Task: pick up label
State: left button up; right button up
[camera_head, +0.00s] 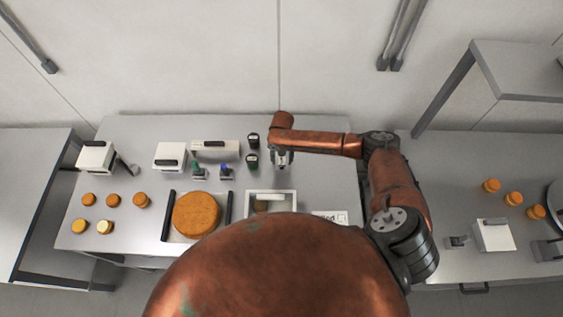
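A white label (328,216) with dark lettering lies on the grey table (340,185) at its front right. My own copper-coloured body part covers its left end, so only the end of its word shows. My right gripper (282,165) points down over the back middle of the table, up and to the left of the label and apart from it. It is too small to tell whether its fingers are open or shut. My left gripper is not in view.
A white-rimmed tray (285,195) lies left of the label. A large round cake (197,214) sits between dark bars. Dark-capped jars (252,160) stand beside the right gripper. White boxes (170,155) and several small orange rounds (141,200) are farther left.

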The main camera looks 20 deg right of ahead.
jog(key=shift+w, duration=0.1)
jog(key=c, duration=0.6)
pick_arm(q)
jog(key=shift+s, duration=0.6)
pick_arm(e)
jog(key=shift+c, duration=0.4)
